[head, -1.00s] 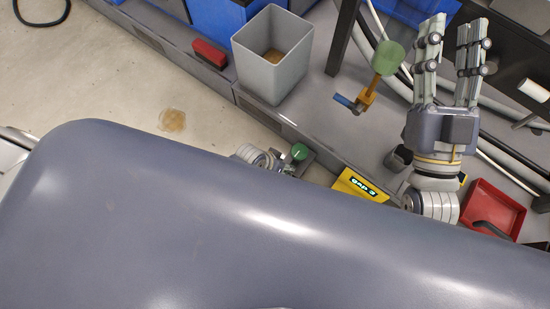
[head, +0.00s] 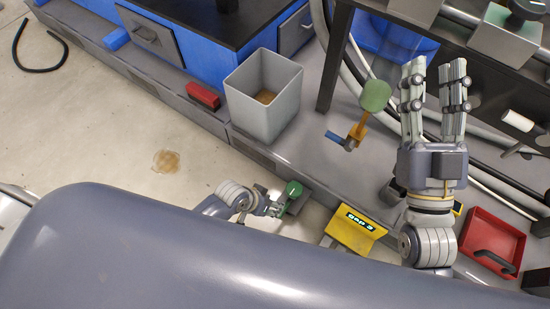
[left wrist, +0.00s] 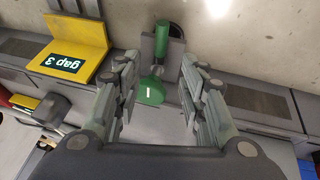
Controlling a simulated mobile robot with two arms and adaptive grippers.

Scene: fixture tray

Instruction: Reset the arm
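My right gripper (head: 433,70) stands at the right of the head view with its fingers pointing to the top of the picture. Its fingers are apart with nothing between them. My left gripper (head: 272,206) shows small in the lower middle, close to a green-topped part (head: 293,190); my body hides part of that arm. In the left wrist view, my left gripper (left wrist: 160,75) has its fingers spread. The green part (left wrist: 151,92) on a grey fixture (left wrist: 172,50) shows between them, with gaps on both sides.
A yellow "gap 3" sign (head: 355,229) stands right of my left gripper. A grey bin (head: 248,105), a green, orange and blue tool (head: 374,96), a red tray (head: 482,237) and a red block (head: 203,95) are around. Hoses and a dark frame (head: 335,65) lie near my right gripper.

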